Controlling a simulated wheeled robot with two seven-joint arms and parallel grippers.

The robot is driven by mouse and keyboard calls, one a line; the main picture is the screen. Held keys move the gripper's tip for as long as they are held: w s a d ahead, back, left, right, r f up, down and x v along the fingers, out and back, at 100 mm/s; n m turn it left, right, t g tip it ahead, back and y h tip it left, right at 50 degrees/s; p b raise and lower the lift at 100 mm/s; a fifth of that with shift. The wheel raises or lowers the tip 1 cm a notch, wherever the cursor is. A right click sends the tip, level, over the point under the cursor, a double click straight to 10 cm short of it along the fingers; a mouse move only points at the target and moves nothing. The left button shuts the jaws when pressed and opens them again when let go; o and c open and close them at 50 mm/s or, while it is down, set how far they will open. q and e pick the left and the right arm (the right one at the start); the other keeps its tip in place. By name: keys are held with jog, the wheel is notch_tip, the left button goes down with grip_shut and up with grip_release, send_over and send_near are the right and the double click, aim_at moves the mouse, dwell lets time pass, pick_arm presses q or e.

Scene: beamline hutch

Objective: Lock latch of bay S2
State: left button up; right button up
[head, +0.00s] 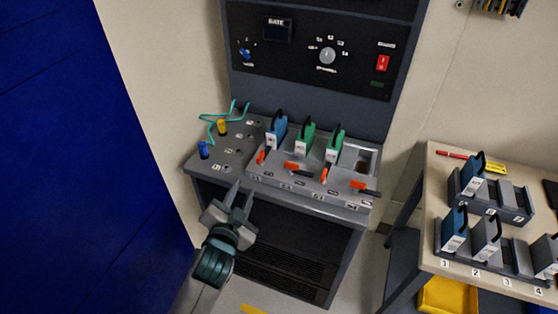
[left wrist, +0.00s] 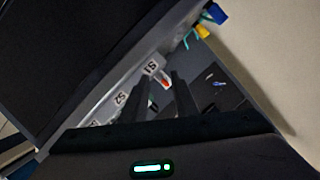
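The bay rack (head: 267,174) on the console has a row of bays with orange-handled latches. I take bay S2 as the second from the left; its green cartridge (head: 303,145) is seated. Its latch (head: 296,167) lies sideways, across the rack front. The first latch (head: 261,157) and third latch (head: 325,174) point front to back. In the left wrist view the S1 label (left wrist: 151,67) and S2 label (left wrist: 120,98) show on the rack front. My left gripper (head: 241,192) is open and empty, in front of the console's left part, apart from the latches. My right gripper is out of view.
A blue plug (head: 203,149) and a yellow plug (head: 222,127) with a green cable stand left of the rack. The fourth bay (head: 364,165) is empty, its latch (head: 363,188) sideways. A side table (head: 433,180) with cartridge holders stands right. A blue panel (head: 80,160) fills the left.

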pick_arm(q)
jog(key=w+d+r+m+t+h, duration=0.25)
jog(key=d+r+m+h, duration=0.35)
jog(key=r, duration=0.5)
jog(key=w+d+r+m+t+h, duration=0.2)
jog(key=w+d+r+m+h, duration=0.3)
jog(key=d+r, duration=0.45)
jog(key=s+d+r+m+g+h, duration=0.35)
jog(key=d+m+g, duration=0.6)
jog(key=m, duration=0.55)
jog(key=s+d+r+m+g+h, duration=0.3)
jog(key=s+d+m+g+h, duration=0.2)
jog(key=d+m+g, duration=0.55)
jog(key=w+a+f+m+g+y, duration=0.25)
jog(key=a+f+m+y, duration=0.45)
jog(key=f+m+y, duration=0.4)
jog(key=w+a+r+t+y, duration=0.1)
jog(key=w+a+y, duration=0.3)
jog(key=a, duration=0.4)
jog(key=w+a+r+m+t+y, duration=0.1)
jog(key=w+a+r+y, duration=0.3)
jog(key=a, duration=0.4)
jog(key=shift+w+r+t+y, duration=0.2)
jog(key=shift+w+t+y, duration=0.15)
jog(key=shift+y, duration=0.4)
